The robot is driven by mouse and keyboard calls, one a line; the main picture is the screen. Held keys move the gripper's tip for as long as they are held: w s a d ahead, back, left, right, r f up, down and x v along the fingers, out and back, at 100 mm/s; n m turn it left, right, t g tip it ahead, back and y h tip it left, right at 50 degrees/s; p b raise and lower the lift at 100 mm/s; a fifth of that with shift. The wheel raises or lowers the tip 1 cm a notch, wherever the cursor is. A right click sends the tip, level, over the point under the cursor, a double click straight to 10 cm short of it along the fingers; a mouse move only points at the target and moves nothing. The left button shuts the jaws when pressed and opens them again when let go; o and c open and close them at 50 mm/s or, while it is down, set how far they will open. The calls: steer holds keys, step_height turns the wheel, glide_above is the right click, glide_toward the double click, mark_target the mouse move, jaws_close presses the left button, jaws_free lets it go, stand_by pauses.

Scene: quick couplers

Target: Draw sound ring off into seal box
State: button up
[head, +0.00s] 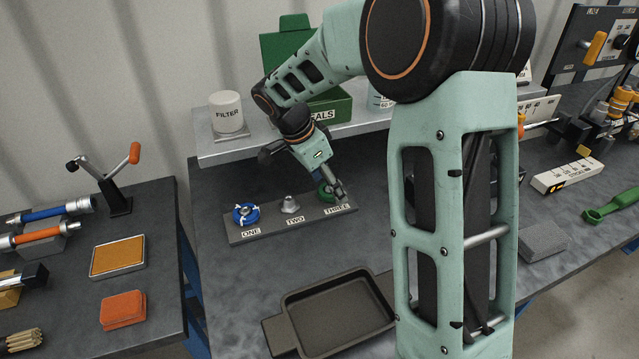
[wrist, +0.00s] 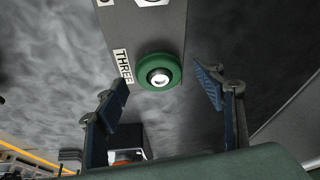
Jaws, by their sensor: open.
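A dark coupler strip (head: 270,226) on the bench has stations labelled ONE, TWO and THREE. A blue ring (head: 245,214) sits at ONE, and a bare metal fitting (head: 290,204) stands at TWO. A green ring (head: 325,193) sits around the fitting at THREE. In the wrist view the green ring (wrist: 160,70) looks smooth and whole around a pale metal tip. My gripper (head: 338,190) is open at THREE; in the wrist view its fingers (wrist: 158,88) lie either side of the ring, apart from it. The green seal box (head: 341,109) stands on the shelf, lid raised, partly hidden by my arm.
A white FILTER canister (head: 227,112) stands on the grey shelf (head: 215,153) above the strip. A dark tray (head: 338,312) lies in front. My arm hides part of the bench's middle.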

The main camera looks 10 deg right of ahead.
steer(key=c, duration=1.4)
